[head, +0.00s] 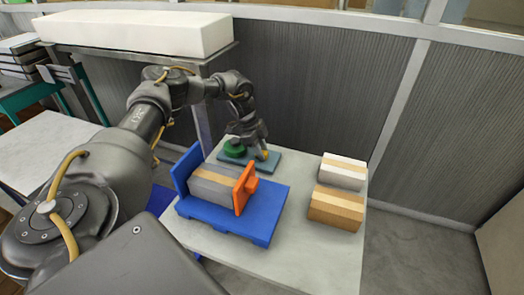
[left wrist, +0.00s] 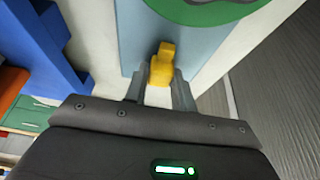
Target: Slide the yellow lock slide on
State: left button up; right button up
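The yellow lock slide (left wrist: 161,64) is a small stepped block at the teal-blue plate; in the head view it is a small yellow spot (head: 265,154), partly hidden by my gripper. My left gripper (head: 260,150) reaches down over the plate (head: 272,166). In the left wrist view its fingers (left wrist: 160,76) stand on both sides of the yellow slide and appear closed on it. A green round piece (head: 234,148) lies on the plate to the left of the gripper. My right gripper is out of view.
A blue cradle (head: 225,218) holds a grey and tan block (head: 212,184) beside an orange end plate (head: 245,188), in front of the teal plate. Two striped boxes, one white (head: 343,170) and one tan (head: 336,207), stand at the right. The table's front right (head: 320,260) is clear.

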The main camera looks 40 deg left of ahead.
aim_at(253, 155)
pick_arm(q)
grip_shut()
jog(key=shift+s+a+p, duration=0.2)
jog(key=shift+s+a, duration=0.05)
jog(key=shift+a, duration=0.5)
jog(key=shift+s+a+p, duration=0.2)
jog(key=shift+s+a, duration=0.05)
jog(key=shift+a, duration=0.5)
jog(key=shift+s+a, duration=0.1)
jog(key=shift+a, duration=0.2)
jog(key=o, duration=0.6)
grip_release()
jog(key=shift+s+a, duration=0.1)
jog(key=shift+c, duration=0.2)
jog(key=shift+r, duration=0.1)
